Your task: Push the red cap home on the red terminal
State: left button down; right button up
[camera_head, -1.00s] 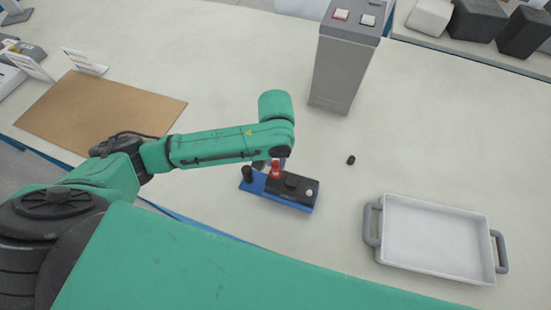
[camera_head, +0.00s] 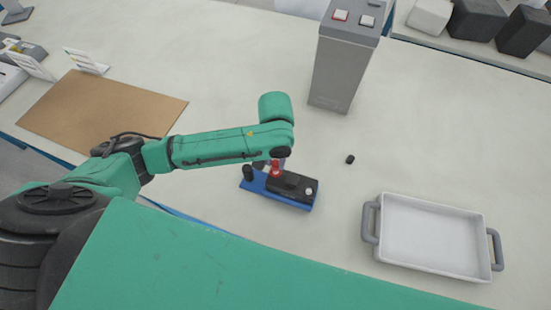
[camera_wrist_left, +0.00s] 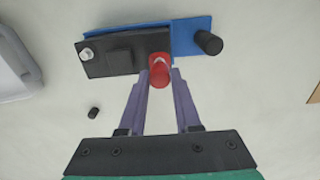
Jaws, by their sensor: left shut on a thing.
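The red cap (camera_head: 275,168) is at the blue holder (camera_head: 252,185), beside its black block (camera_head: 296,184). In the left wrist view, the red cap (camera_wrist_left: 159,73) stands between the purple fingers of my left gripper (camera_wrist_left: 160,80), which is shut on it. In the head view, my left gripper (camera_head: 273,163) is mostly hidden under my wrist. I cannot make out the red terminal apart from the cap, nor how far down the cap sits. A black post (camera_wrist_left: 208,42) stands on the blue end, and a bare silver terminal (camera_wrist_left: 87,53) on the black block. My right gripper is not in view.
A small black cap (camera_head: 350,159) lies on the table to the right. A white tray (camera_head: 432,268) with grey handles is at the lower right. A tall grey box (camera_head: 340,75) stands behind. A brown mat (camera_head: 100,110) lies at left.

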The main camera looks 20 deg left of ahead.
pick_arm(q)
jog(key=shift+f, duration=0.2)
jog(key=shift+f, duration=0.4)
jog(key=shift+f+p, duration=0.3)
jog(key=shift+f, duration=0.05)
dwell(0.5)
jog(key=shift+f, duration=0.55)
dwell(0.7)
jog(key=shift+c, duration=0.3)
grip_release()
